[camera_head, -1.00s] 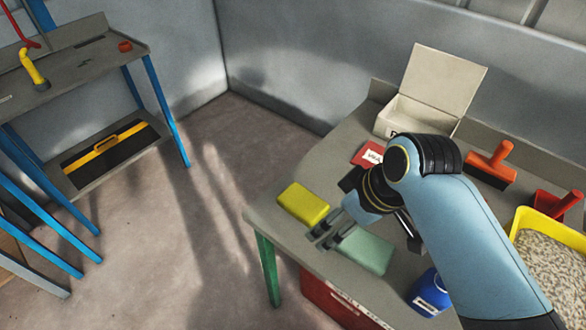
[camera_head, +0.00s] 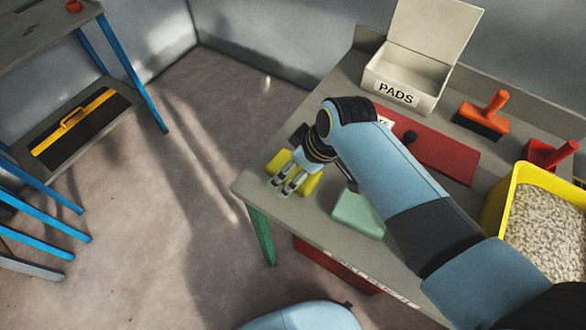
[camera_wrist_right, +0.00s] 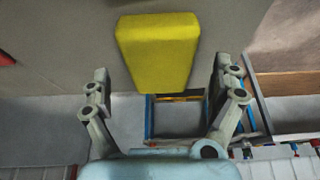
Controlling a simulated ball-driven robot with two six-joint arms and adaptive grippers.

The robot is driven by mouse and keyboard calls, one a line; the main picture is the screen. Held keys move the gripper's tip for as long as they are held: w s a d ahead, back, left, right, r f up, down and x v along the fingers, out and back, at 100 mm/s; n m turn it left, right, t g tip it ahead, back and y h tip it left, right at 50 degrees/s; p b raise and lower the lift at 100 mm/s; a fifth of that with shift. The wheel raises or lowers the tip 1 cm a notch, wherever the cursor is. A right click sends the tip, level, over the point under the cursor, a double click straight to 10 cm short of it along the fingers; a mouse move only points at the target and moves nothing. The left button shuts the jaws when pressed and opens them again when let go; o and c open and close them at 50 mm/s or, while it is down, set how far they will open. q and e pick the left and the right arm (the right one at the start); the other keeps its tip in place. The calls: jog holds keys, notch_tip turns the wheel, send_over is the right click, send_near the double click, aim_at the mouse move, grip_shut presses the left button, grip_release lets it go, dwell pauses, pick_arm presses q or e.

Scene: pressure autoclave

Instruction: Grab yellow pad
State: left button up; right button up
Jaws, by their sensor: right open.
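The yellow pad (camera_head: 309,185) lies on the grey worktable near its left corner, partly hidden by my right gripper in the head view. My right gripper (camera_head: 282,187) is above the pad, with its fingers pointing down toward it. In the right wrist view the pad (camera_wrist_right: 157,48) shows as a whole yellow block. There the open gripper (camera_wrist_right: 160,78) has one finger on each side of the pad's near end, with gaps on both sides. Nothing is held. My left gripper is not in view.
A green pad (camera_head: 358,213) lies close to the yellow one on the worktable (camera_head: 262,178). Behind are an open box marked PADS (camera_head: 398,83), a red mat (camera_head: 440,150), and a red-handled brush (camera_head: 488,115). A yellow bin (camera_head: 497,198) of granules stands at right.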

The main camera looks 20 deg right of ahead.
jog(key=shift+w+a+f, duration=0.1)
jog(key=shift+w+f, duration=0.15)
jog(key=shift+f, duration=0.45)
jog(key=shift+s, duration=0.1)
jog(key=c, duration=1)
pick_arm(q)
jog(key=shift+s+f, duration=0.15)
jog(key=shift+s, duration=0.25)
pick_arm(e)
jog(key=shift+c, duration=0.2)
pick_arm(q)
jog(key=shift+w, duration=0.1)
pick_arm(e)
jog(key=shift+r, duration=0.1)
